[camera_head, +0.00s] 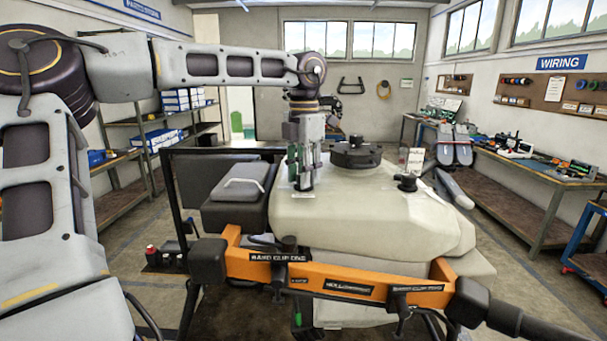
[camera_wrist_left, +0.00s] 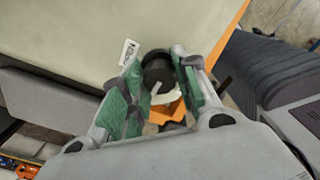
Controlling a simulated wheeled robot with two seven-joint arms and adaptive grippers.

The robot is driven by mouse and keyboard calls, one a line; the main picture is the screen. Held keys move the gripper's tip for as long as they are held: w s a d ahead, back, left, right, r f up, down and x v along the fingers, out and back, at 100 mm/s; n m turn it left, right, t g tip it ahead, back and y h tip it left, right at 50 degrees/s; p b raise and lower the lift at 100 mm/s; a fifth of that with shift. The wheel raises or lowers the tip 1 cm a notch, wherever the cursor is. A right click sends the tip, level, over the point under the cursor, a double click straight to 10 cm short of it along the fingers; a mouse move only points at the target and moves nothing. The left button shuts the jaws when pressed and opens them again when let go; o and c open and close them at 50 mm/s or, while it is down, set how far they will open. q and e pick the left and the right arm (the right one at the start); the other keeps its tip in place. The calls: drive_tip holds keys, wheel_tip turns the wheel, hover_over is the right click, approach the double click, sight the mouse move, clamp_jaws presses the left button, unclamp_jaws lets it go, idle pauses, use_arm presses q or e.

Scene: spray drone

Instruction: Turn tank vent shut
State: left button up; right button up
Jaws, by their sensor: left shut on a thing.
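The tank vent is a round black knob (camera_wrist_left: 158,70) with a pale pointer mark, seen between the green-padded fingers in the left wrist view. My left gripper (camera_wrist_left: 153,88) is shut on it from above. In the head view, my left gripper (camera_head: 302,172) points straight down at the left part of the cream tank (camera_head: 375,215), and its fingers mostly hide the knob. A small white label (camera_wrist_left: 128,52) lies on the tank beside the knob.
A large black round cap (camera_head: 356,153) is on top of the tank, and another black knob (camera_head: 405,182) stands to its right beside a tag (camera_head: 415,160). An orange frame bar (camera_head: 335,277) crosses in front. A grey box with a handle (camera_head: 240,187) is left of the tank.

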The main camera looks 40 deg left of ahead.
idle(0.3)
use_arm(q)
drive_tip(key=o, duration=1)
drive_tip(key=shift+r, duration=0.15)
drive_tip(key=shift+r, duration=5.9)
